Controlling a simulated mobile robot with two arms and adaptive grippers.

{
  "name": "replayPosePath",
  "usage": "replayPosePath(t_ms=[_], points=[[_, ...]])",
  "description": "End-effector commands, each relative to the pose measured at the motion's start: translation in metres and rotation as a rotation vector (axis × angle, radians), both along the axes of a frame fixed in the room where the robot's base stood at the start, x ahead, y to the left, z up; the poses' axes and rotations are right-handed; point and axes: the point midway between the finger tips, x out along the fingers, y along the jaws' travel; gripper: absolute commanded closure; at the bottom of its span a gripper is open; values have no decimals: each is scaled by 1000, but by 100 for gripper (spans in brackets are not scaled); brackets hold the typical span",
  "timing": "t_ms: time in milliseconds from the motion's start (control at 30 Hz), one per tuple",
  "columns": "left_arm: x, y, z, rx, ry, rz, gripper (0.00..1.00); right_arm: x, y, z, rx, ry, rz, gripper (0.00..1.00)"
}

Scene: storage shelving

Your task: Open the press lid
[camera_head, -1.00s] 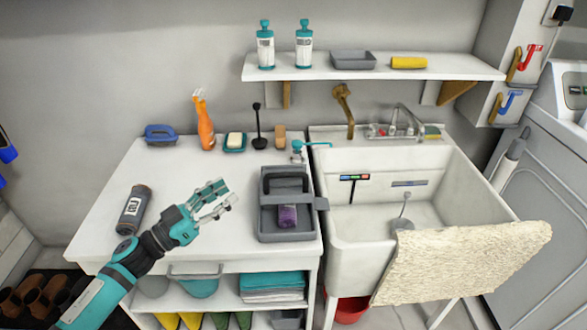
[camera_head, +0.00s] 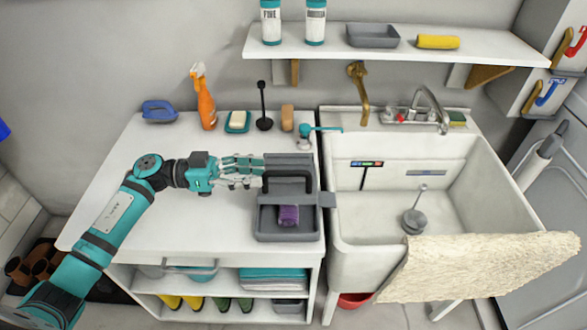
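The press (camera_head: 287,228) is a grey, box-like device near the right end of the white counter. A dark handle (camera_head: 287,174) arches across its middle, and a grey tab sticks out on its right. A purple roll (camera_head: 288,214) lies in its front part. I cannot tell exactly how far the lid is raised. My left gripper (camera_head: 260,172) is at the press's left side, with its fingertips close to the left end of the handle. Its fingers look apart, with nothing clearly between them. Contact with the handle cannot be told. My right gripper is not in view.
Behind the press stand a teal-handled tool (camera_head: 312,130), a brown block (camera_head: 287,117), a black plunger-like tool (camera_head: 264,122), a soap dish (camera_head: 237,122) and an orange spray bottle (camera_head: 205,104). A white sink (camera_head: 345,240) adjoins on the right. The counter's front is clear.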

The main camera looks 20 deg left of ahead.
Motion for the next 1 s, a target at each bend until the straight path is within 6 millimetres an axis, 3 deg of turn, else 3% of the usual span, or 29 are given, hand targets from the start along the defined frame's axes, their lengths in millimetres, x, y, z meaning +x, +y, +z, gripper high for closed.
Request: replayPosePath(t_ms=[233,400,833,1000], points=[[14,-51,2,-5,-1,-1,62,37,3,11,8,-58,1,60],[21,-74,2,-3,-2,-1,62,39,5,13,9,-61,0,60],[24,-85,0,-1,0,0,62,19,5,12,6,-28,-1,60],[24,-84,0,-1,0,0,81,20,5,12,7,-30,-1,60]])
